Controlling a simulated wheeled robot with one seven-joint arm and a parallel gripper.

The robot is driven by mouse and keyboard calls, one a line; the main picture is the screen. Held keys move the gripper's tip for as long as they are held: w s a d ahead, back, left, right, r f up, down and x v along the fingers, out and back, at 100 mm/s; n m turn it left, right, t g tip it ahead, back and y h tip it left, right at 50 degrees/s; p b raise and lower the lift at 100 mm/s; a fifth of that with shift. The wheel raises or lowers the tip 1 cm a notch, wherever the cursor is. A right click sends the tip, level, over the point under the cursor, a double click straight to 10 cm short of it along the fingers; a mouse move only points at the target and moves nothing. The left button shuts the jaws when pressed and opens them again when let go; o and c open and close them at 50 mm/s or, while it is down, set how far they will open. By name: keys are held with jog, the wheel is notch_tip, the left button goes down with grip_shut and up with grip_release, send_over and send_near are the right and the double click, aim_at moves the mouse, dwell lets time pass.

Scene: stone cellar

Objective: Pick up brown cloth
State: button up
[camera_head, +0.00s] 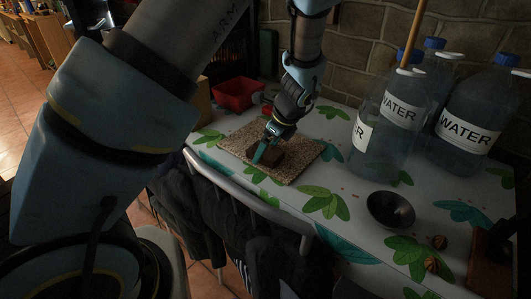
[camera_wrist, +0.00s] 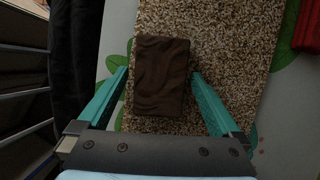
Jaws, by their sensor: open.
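The brown cloth (camera_wrist: 161,75) is a dark, folded, roughly rectangular bundle lying on a speckled mat (camera_wrist: 215,40). In the wrist view it sits between the two teal fingers of my gripper (camera_wrist: 160,80). My gripper is open, with a finger on each side of the cloth and a gap visible on both sides. In the head view my gripper (camera_head: 267,152) is low over the mat, and the cloth (camera_head: 268,155) shows partly behind the fingers. I cannot tell whether the fingertips touch the mat.
A red bin (camera_head: 238,95) stands behind the mat. Large water bottles (camera_head: 466,118) stand at the right rear. A dark bowl (camera_head: 390,210) and walnuts (camera_head: 431,264) lie at the right front. A chair (camera_head: 250,203) with dark clothing is at the table's front edge.

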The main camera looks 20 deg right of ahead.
aim_at(267, 151)
jog(key=shift+f, duration=0.25)
dwell(0.6)
jog(key=shift+c, duration=0.4)
jog(key=c, duration=1.1)
jog(key=shift+r, duration=0.1)
notch_tip(267, 151, up, 10)
jog(key=b, duration=0.1)
jog(key=shift+r, duration=0.2)
